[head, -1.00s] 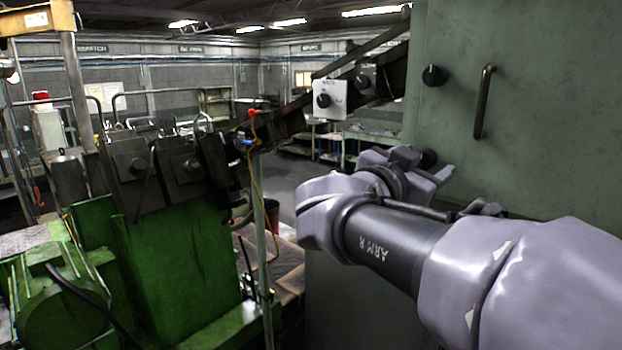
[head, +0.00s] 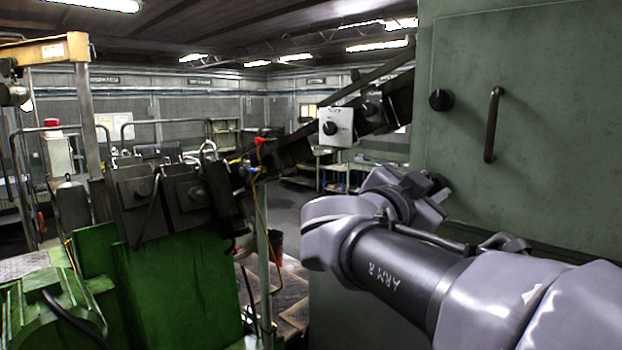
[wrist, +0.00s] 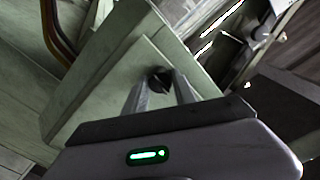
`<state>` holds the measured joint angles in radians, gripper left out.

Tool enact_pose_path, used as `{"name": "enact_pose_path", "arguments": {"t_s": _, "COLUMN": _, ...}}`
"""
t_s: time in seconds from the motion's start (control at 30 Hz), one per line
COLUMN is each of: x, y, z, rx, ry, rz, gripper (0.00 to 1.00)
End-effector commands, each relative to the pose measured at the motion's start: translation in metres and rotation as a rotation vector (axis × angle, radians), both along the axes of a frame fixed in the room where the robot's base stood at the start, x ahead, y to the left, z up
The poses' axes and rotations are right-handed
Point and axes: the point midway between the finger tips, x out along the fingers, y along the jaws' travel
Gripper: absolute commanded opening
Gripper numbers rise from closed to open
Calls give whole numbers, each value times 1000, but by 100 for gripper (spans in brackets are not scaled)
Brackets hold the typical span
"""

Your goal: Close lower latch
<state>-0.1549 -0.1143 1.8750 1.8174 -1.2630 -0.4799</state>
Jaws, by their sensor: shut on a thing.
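A green-grey cabinet door (head: 540,80) stands at the right in the head view. A round black upper latch knob (head: 441,100) sits on it, left of a vertical bar handle (head: 493,125). The dark lower latch knob (head: 438,184) is lower on the door, mostly hidden behind my gripper (head: 440,194). In the wrist view, the black lower latch knob (wrist: 160,79) lies between the two fingers of my gripper (wrist: 160,88), which is shut on it. The cabinet panel around it looks tilted in that view. The knob's exact turn angle is hard to tell.
Green machinery (head: 180,290) with dark blocks stands at the left in the head view. A white switch box (head: 336,127) is on a slanted dark beam left of the cabinet. Benches stand against the far wall, with open floor before them.

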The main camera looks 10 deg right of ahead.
Motion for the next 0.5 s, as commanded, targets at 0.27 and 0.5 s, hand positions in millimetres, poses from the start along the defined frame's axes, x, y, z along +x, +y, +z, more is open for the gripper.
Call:
{"name": "enact_pose_path", "arguments": {"t_s": 0.27, "x": 0, "y": 0, "z": 6, "rx": -94, "ry": 122, "rz": 1, "gripper": 0}}
{"name": "enact_pose_path", "arguments": {"t_s": 0.5, "x": 0, "y": 0, "z": 6, "rx": -203, "ry": 261, "rz": -1, "gripper": 0}}
